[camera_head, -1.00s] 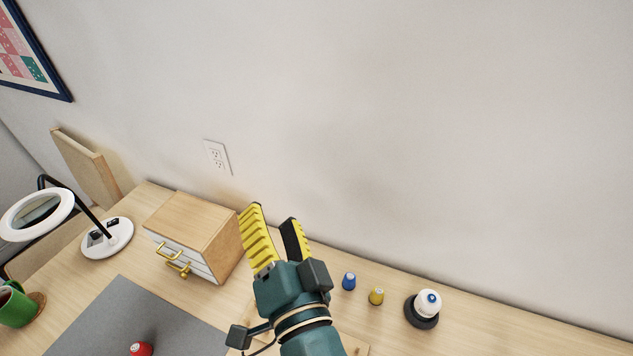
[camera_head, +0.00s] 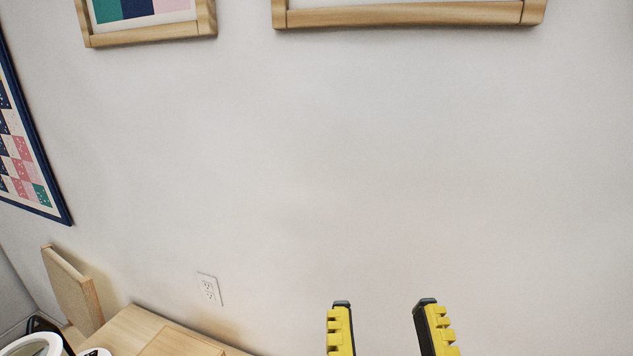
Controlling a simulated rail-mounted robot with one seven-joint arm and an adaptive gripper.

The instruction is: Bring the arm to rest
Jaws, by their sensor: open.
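My gripper (camera_head: 385,325) shows at the bottom of the head view, right of the middle. Its two yellow fingers with dark tips point up and stand well apart. It is open, with nothing between the fingers. It appears in front of the bare wall, and nothing is seen touching it. The rest of my arm is below the picture's edge.
The light wall (camera_head: 370,180) fills most of the view. A wooden cabinet top (camera_head: 178,342) and part of the table (camera_head: 125,325) show at bottom left, beside a white ring lamp (camera_head: 35,345).

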